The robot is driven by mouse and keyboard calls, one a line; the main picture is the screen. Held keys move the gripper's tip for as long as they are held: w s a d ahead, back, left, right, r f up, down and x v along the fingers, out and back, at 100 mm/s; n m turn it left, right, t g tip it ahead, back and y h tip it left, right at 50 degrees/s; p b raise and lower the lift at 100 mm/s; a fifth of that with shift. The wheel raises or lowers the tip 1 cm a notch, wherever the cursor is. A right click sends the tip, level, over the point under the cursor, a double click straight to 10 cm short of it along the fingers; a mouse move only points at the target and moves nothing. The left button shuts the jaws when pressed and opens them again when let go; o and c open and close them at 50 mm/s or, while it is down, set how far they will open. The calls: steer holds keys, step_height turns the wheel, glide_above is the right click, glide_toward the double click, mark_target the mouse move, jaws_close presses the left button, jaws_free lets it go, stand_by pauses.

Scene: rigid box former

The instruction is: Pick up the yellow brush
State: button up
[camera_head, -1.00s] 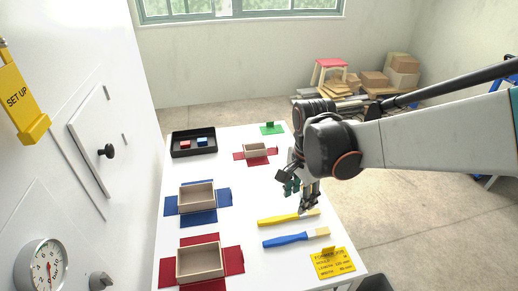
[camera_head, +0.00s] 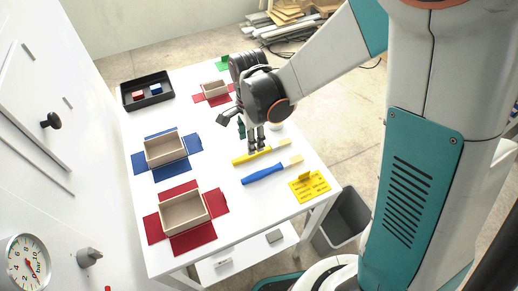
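The yellow brush (camera_head: 242,159) lies on the white table (camera_head: 217,131), right of centre, with its pale bristle end to the right. My gripper (camera_head: 256,151) points down at the brush, with its fingertips at or just over the handle's middle. The fingers hide part of the handle. I cannot tell whether they touch it, or how far apart they are. A blue brush (camera_head: 262,174) lies close by, nearer the camera and roughly parallel to the yellow one.
Small boxes on blue (camera_head: 192,143) and red (camera_head: 154,229) cross-shaped sheets stand at left. A black tray (camera_head: 131,107) holds a red and a blue block. A yellow card (camera_head: 309,186) lies at the right edge. A grey bin (camera_head: 346,217) stands below.

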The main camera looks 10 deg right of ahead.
steer(key=shift+d+f+b, duration=0.1)
steer(key=shift+f+b, duration=0.8)
steer(key=shift+f, duration=2.2)
steer(key=shift+s+r, duration=0.1)
jaws_close()
